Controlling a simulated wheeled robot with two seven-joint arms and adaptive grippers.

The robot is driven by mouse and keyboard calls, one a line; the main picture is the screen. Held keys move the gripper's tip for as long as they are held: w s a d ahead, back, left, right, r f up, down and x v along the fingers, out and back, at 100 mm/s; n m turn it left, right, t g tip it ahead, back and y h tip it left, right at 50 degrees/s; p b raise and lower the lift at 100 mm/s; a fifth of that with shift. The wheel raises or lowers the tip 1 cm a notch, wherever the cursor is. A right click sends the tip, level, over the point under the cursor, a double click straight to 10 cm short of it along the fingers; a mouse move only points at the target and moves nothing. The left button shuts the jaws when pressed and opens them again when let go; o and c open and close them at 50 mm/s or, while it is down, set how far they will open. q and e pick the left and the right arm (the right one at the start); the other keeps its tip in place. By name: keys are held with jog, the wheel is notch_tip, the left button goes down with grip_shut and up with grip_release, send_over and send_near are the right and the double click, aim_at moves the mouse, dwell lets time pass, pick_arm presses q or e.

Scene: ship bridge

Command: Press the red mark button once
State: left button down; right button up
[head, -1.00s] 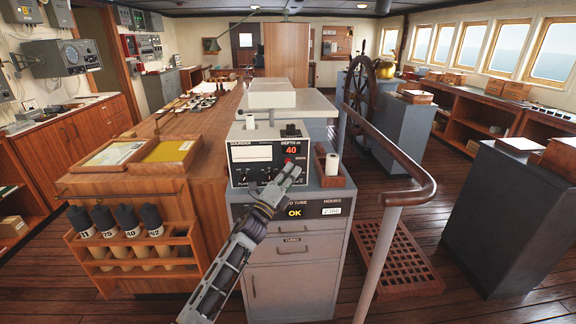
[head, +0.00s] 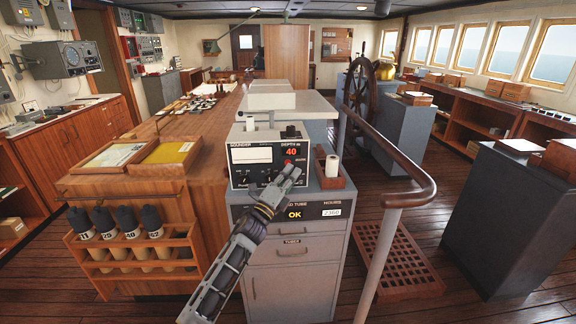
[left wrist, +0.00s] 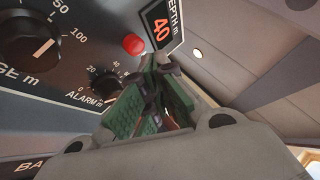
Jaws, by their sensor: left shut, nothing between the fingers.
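The sounder (head: 258,157) is a grey box with a dark front panel on top of a grey cabinet, and its red display reads 40. The red mark button (left wrist: 134,44) is a round red knob beside the depth display in the left wrist view; in the head view the red button (head: 288,162) is a small spot just above my fingertips. My left gripper (head: 294,172) is shut and empty, in front of the panel's lower right. In the left wrist view its fingers (left wrist: 160,82) point toward the panel, with the button up and left of the tips. Contact is not visible. My right gripper is not in view.
A wooden tray with a white roll (head: 332,167) stands right of the sounder. A curved handrail (head: 410,196) rises to the right. A wooden chart table (head: 150,185) with a tube rack (head: 130,250) is on the left.

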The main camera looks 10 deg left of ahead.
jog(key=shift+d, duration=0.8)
pick_arm(q)
jog(key=shift+w+a, duration=0.1)
jog(key=shift+w, duration=0.35)
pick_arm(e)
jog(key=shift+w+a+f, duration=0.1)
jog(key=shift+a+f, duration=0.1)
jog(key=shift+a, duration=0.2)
pick_arm(q)
jog(key=shift+w+b, duration=0.1)
jog(key=shift+b, duration=0.2)
